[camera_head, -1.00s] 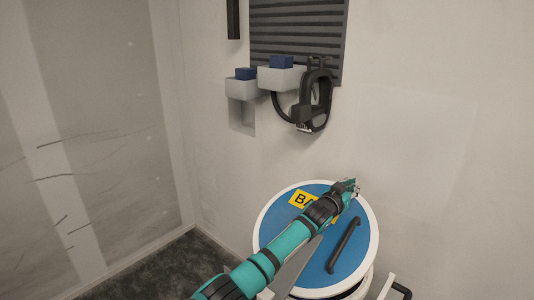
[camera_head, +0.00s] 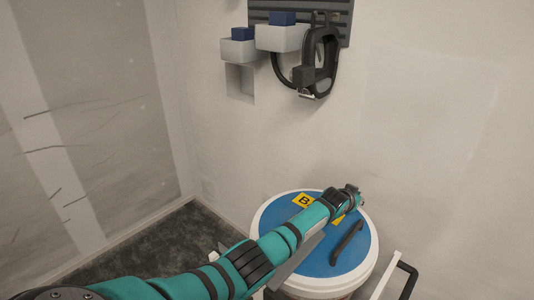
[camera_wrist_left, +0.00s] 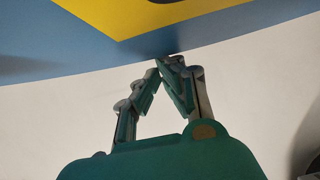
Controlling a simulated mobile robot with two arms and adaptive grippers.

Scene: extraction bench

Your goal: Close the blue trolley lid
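The trolley's round blue lid (camera_head: 308,250) has a white rim, a black bar handle (camera_head: 346,243) and a yellow label (camera_head: 303,200). In the head view it lies roughly flat on the white trolley body, with no clear gap at its front edge. My left arm crosses over the lid from the lower left. My left gripper (camera_head: 354,196) is at the lid's far right rim. In the left wrist view its fingers (camera_wrist_left: 168,62) meet at the tips, with nothing held, close to the blue surface and white rim. Whether they touch is unclear. My right gripper is out of view.
A black-ended side handle (camera_head: 405,275) sticks out at the trolley's right. On the back wall hang grey holders with blue boxes (camera_head: 282,18) and a black clamp-like tool (camera_head: 318,62). Bare wall stands close behind the trolley. Dark floor (camera_head: 150,245) is free at the left.

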